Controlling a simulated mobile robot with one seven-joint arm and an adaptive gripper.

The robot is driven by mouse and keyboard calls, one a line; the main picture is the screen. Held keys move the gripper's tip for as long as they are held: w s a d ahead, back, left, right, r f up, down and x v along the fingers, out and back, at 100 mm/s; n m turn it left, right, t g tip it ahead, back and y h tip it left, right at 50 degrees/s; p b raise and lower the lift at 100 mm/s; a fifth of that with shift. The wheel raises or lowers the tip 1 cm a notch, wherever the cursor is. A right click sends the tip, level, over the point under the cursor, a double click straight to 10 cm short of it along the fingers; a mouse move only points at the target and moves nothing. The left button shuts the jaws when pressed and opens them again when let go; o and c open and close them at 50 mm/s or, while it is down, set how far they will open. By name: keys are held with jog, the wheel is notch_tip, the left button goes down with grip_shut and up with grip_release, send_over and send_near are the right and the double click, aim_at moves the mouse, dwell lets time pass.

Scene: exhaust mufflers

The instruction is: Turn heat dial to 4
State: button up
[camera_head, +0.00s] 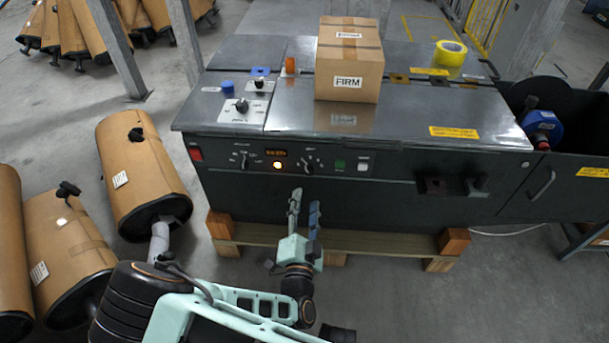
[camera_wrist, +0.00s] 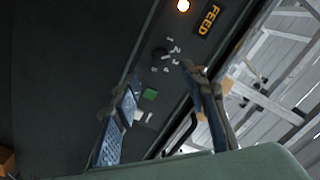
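The machine's front panel has two black pointer dials with white marks around them. The left dial (camera_head: 244,160) is left of a lit display (camera_head: 276,153), and the right dial (camera_head: 308,167) is right of it. The labels are too small to read, so I cannot tell which is the heat dial. In the wrist view a dial (camera_wrist: 160,56) shows near a display reading FEED (camera_wrist: 208,19). My gripper (camera_head: 305,202) is open and empty, with its fingers pointing at the panel just below the right dial. In the wrist view my gripper (camera_wrist: 160,82) has its fingertips well apart.
A green button (camera_head: 340,165) and a white button (camera_head: 363,166) sit right of the right dial, and a red switch (camera_head: 196,153) at the far left. A cardboard box (camera_head: 349,68) and yellow tape (camera_head: 450,53) lie on top. Wrapped mufflers (camera_head: 140,168) stand at left.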

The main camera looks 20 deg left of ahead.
aim_at(310, 172)
jog(key=b+x, duration=0.2)
jog(key=x, duration=0.7)
jog(key=shift+w+d+b, duration=0.1)
jog(key=shift+w+b, duration=0.15)
jog(key=shift+b, duration=0.15)
jog(key=shift+w, duration=0.55)
grip_shut()
jog(key=shift+r, duration=0.1)
